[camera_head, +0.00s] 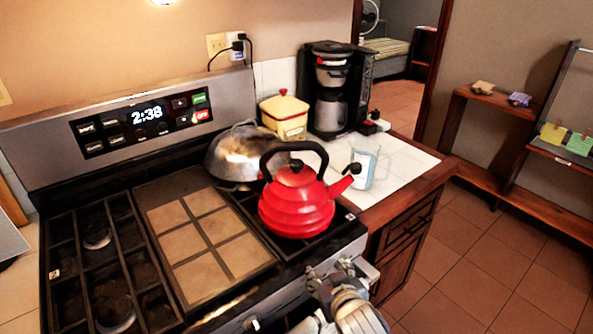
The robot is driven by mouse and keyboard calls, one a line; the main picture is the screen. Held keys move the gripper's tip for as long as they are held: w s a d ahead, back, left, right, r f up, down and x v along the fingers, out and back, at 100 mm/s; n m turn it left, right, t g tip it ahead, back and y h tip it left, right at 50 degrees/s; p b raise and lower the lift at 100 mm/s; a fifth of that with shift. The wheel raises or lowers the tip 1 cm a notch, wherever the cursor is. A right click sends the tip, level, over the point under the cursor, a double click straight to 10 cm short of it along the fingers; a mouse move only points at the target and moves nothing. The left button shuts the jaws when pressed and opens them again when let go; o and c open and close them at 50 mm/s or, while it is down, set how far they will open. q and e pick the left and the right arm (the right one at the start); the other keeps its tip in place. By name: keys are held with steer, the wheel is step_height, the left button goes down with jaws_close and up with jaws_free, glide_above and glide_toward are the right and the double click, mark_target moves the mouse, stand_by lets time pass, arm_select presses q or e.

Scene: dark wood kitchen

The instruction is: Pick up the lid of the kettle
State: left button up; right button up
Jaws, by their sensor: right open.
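The red kettle (297,210) stands upright on the right part of the stove top in the head view. Its black handle arches over the top, and its spout points right. The lid (295,178) sits on top of the kettle under the handle, with a black knob (296,166); the handle partly hides it. My right gripper (330,272) is low in front of the stove's front edge, below and to the right of the kettle. It is open, empty and apart from the kettle. My left gripper is not in view.
A metal pot (232,165) stands behind the kettle to the left. A glass measuring cup (363,165) is close to the spout on the white counter (407,170). A coffee maker (330,95) and a yellow-and-red canister (284,115) stand farther back. The griddle (200,235) left of the kettle is clear.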

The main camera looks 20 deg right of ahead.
mark_target(298, 168)
steer(key=w+r+t, duration=0.2)
steer(key=w+r, duration=0.3)
steer(key=r, duration=0.1)
steer(key=w+a+r+t, duration=0.1)
steer(key=w+r+t, duration=0.1)
steer(key=w+r, duration=0.3)
steer(key=w+a+r+t+p, duration=0.1)
steer(key=w+r+t, duration=0.2)
steer(key=w+r, duration=0.2)
step_height(298, 168, up, 2)
steer(key=shift+w+a+r+m, duration=0.1)
steer(key=shift+w+r+m, duration=0.05)
steer(key=shift+m, duration=0.15)
steer(key=shift+w, duration=0.45)
steer(key=w, duration=0.1)
steer(key=w+p, duration=0.1)
steer(key=w, duration=0.1)
steer(key=w+d+f+p, duration=0.1)
steer(key=shift+w, duration=0.55)
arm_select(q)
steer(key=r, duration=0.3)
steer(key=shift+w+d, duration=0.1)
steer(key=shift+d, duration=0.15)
arm_select(e)
steer(key=c, duration=1.2)
